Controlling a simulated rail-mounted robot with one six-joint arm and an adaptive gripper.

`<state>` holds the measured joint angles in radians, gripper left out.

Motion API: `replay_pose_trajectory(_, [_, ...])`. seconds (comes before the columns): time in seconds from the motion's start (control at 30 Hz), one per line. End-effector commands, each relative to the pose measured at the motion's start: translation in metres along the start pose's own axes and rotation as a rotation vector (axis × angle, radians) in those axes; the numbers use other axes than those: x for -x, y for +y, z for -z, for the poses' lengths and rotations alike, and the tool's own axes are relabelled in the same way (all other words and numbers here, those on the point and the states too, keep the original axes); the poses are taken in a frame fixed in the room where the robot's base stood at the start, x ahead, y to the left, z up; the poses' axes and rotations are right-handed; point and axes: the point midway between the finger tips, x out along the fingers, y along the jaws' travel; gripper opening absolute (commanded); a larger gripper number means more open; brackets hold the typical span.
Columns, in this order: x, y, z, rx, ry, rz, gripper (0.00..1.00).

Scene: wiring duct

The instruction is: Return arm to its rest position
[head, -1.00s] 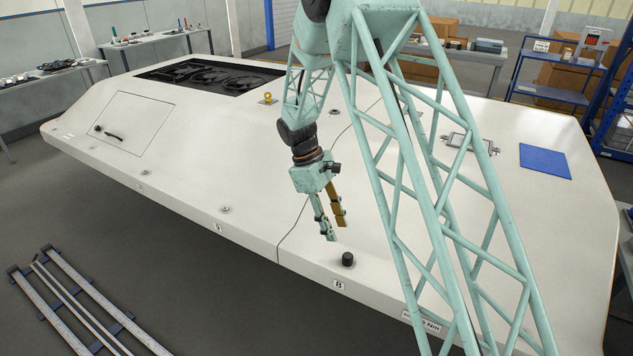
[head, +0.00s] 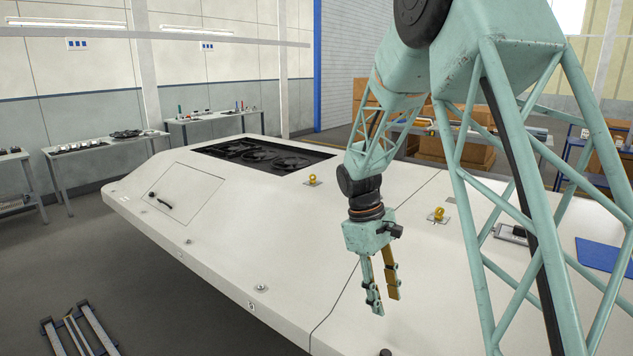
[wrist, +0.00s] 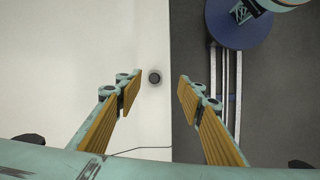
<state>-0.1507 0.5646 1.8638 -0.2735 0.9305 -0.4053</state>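My gripper (head: 386,304) hangs from my arm above the large white surface (head: 240,232), fingers pointing down and empty. In the wrist view my gripper (wrist: 154,95) shows its two yellow-padded fingers wide apart. A round black knob (wrist: 154,77) shows in the gap between the fingertips, lying on the white surface below and apart from them. In the head view only the top of the black knob (head: 386,352) shows at the bottom edge.
A dark opening with fans (head: 262,156) lies at the back of the white surface. Yellow-topped fittings (head: 312,180) and a blue mat (head: 604,255) are on it. Side benches (head: 100,145) stand behind. Rails (head: 80,332) lie on the floor at left.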

Motion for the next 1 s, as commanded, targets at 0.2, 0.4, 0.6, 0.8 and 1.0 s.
replay_pose_trajectory(0.2, [0.03,-0.007,-0.026,-0.05,0.034,-0.004,0.35])
replay_pose_trajectory(0.4, [0.055,-0.015,-0.051,-0.096,0.065,-0.005,0.35])
replay_pose_trajectory(0.6, [0.078,-0.023,-0.075,-0.143,0.096,-0.006,0.35])
replay_pose_trajectory(0.8, [0.099,-0.034,-0.1,-0.188,0.127,-0.007,0.35])
replay_pose_trajectory(1.0, [0.118,-0.045,-0.125,-0.232,0.159,-0.008,0.35])
